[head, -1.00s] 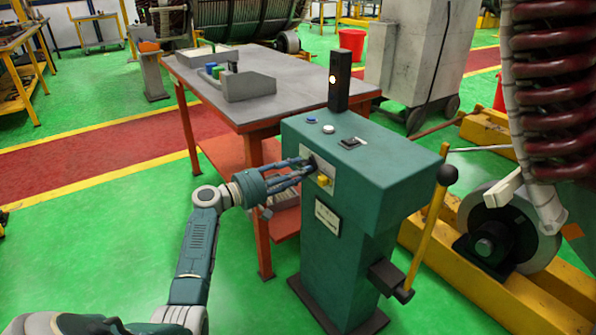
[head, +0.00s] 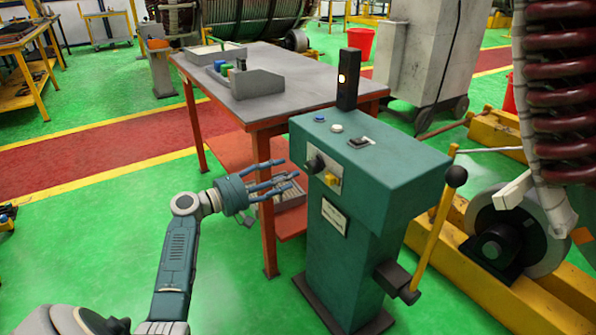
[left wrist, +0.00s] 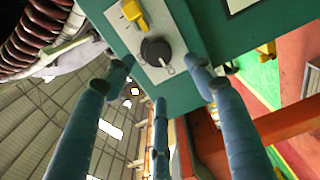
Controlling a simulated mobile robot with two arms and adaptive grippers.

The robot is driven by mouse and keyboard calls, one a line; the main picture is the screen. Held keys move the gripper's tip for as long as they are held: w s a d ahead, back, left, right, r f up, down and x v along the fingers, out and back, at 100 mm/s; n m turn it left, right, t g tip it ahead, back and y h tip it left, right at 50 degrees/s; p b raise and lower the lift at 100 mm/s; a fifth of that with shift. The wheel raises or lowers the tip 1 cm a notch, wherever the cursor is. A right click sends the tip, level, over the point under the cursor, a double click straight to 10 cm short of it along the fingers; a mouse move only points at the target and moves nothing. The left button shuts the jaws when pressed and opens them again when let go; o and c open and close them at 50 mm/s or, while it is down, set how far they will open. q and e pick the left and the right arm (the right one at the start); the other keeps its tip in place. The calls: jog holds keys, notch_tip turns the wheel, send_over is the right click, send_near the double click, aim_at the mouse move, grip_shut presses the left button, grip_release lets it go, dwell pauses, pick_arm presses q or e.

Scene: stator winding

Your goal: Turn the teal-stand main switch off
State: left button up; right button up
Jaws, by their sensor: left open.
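The teal stand (head: 365,190) stands upright at the centre right of the head view. Its main switch, a round black knob (head: 316,163), sits on a pale plate on the stand's left-facing side, beside a yellow knob (head: 331,179). The left wrist view shows the black switch (left wrist: 156,51) close up, with the yellow part (left wrist: 135,14) beside it. My left gripper (head: 284,175) is open and empty, with its fingers pointing at the switch from a short distance to the left. Its fingers (left wrist: 158,85) frame the switch without touching it. My right gripper is out of view.
The grey-topped table (head: 280,88) stands behind.

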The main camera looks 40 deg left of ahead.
pick_arm(q)
jog(key=v, duration=0.5)
jog(key=shift+s+a, duration=0.1)
dwell(0.3)
